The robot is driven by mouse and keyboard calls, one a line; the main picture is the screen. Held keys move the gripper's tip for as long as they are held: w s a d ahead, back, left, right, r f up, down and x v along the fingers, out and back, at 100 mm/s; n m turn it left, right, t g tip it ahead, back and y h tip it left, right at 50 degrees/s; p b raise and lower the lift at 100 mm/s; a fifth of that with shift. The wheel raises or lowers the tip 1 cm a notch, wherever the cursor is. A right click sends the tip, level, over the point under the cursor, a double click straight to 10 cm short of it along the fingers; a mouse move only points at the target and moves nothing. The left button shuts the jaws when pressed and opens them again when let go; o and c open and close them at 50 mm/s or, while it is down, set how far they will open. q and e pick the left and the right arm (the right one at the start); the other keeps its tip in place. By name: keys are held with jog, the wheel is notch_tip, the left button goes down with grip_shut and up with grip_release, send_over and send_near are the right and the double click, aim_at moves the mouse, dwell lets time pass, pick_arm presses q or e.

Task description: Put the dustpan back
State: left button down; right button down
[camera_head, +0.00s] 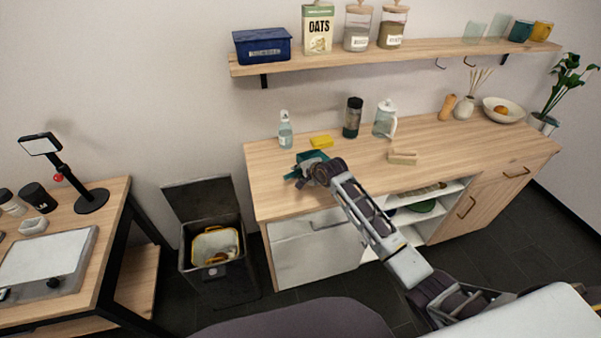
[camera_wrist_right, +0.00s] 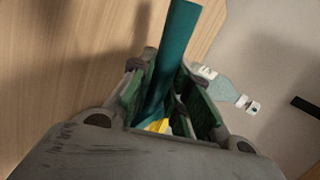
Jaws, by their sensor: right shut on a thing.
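The dustpan (camera_head: 312,156) is dark teal and sits in my right gripper (camera_head: 308,173) over the left part of the wooden counter, near the yellow sponge. In the right wrist view its teal handle (camera_wrist_right: 174,60) runs between the two fingers of my right gripper (camera_wrist_right: 165,95), which are shut on it. The arm and gripper hide part of the dustpan in the head view. I cannot tell whether the dustpan touches the counter. My left gripper is not in view.
A wooden block (camera_head: 402,157) lies to the right. An open bin (camera_head: 216,246) stands left of the counter (camera_head: 440,148). A shelf (camera_head: 420,50) hangs above.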

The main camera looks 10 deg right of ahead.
jog(key=shift+f, duration=0.3)
jog(key=c, duration=1.3)
grip_release()
jog(key=shift+c, duration=0.2)
jog(key=shift+s, duration=0.1)
jog(key=v, duration=1.2)
